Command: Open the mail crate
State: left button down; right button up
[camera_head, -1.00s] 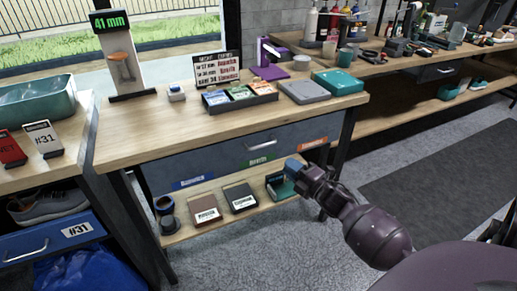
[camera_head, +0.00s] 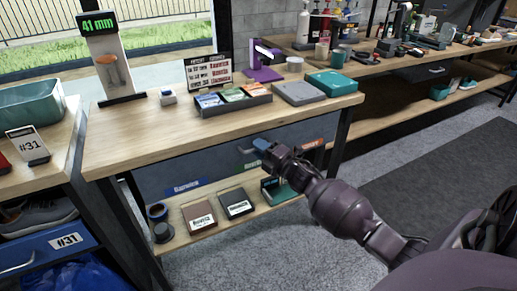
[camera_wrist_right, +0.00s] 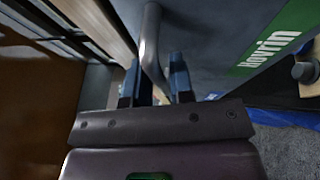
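The mail crate appears to be the wide grey-blue drawer (camera_head: 205,172) under the wooden bench top. Its front carries blue, green and orange labels and looks closed, flush under the top. Its metal handle (camera_wrist_right: 150,40) runs between the two blue fingers of my right gripper (camera_wrist_right: 155,85) in the right wrist view. The fingers are apart, one on each side of the handle, with a visible gap. In the head view my right gripper (camera_head: 258,147) is at the drawer front and covers most of the handle. My left gripper is not in view.
The lower shelf (camera_head: 190,237) holds dark labelled boxes (camera_head: 236,203) and a teal item (camera_head: 275,190). The bench top carries a sorting tray (camera_head: 232,103), a grey box (camera_head: 298,93) and a teal box (camera_head: 331,83). The floor (camera_head: 300,240) in front is clear.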

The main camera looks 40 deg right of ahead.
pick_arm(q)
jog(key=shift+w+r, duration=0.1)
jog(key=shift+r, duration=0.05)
pick_arm(e)
jog(key=shift+c, duration=0.5)
jog(key=shift+c, duration=1.1)
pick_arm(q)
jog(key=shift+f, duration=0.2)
pick_arm(e)
grip_shut()
